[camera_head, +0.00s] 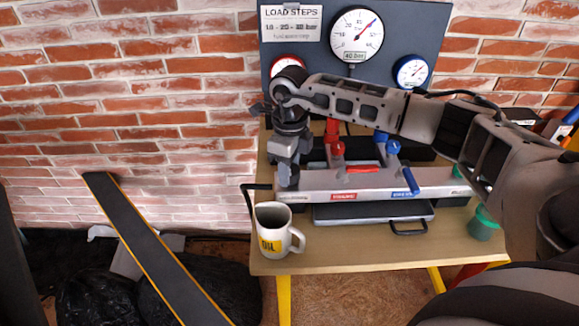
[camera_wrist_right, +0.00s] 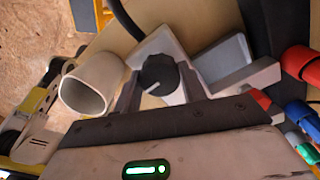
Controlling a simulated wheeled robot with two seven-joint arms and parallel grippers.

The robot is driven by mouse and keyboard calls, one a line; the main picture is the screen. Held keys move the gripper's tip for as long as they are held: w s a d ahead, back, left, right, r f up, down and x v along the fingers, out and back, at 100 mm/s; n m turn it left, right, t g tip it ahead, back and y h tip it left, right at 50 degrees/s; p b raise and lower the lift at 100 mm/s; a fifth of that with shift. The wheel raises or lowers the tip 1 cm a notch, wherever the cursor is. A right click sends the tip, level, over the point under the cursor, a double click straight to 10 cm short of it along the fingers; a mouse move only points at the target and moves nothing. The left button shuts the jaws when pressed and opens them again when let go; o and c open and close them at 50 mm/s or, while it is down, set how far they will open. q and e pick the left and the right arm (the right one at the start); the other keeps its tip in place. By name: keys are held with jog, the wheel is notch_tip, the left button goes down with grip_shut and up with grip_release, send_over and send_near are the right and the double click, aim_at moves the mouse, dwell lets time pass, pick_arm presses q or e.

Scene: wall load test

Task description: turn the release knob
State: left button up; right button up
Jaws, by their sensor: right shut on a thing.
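The release knob (camera_wrist_right: 157,72) is dark and round with a pale pointer line. In the right wrist view it sits between the fingers of my right gripper (camera_wrist_right: 160,86), which is shut on it. In the head view my right gripper (camera_head: 287,174) points down at the left end of the grey valve block (camera_head: 318,184), and the knob is hidden behind it. My left gripper is not in view.
A white mug (camera_head: 272,246) with a yellow label stands close below the gripper. Red (camera_head: 358,169) and blue (camera_head: 410,180) levers are to its right. A pressure gauge (camera_head: 356,36) hangs on the dark panel behind. A green-lidded jar (camera_head: 484,224) is at right.

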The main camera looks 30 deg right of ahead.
jog(key=shift+f+n+b, duration=0.1)
jog(key=shift+n+b, duration=0.45)
jog(key=shift+n, duration=0.35)
jog(key=n+b, duration=0.1)
jog(key=n, duration=0.1)
jog(key=shift+n, duration=0.4)
jog(key=n+b, duration=0.2)
jog(key=n, duration=0.1)
jog(key=shift+n, duration=0.3)
jog(key=n+b, duration=0.1)
jog(key=n, duration=0.1)
jog(key=shift+n, duration=0.3)
jog(key=n+b, duration=0.1)
jog(key=n, duration=0.1)
jog(key=shift+n, duration=1.2)
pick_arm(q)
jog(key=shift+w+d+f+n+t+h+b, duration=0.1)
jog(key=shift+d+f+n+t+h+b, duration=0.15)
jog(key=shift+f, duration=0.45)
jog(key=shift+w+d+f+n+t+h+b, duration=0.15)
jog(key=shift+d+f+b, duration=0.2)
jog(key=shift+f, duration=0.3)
pick_arm(e)
jog(key=shift+n, duration=1.1)
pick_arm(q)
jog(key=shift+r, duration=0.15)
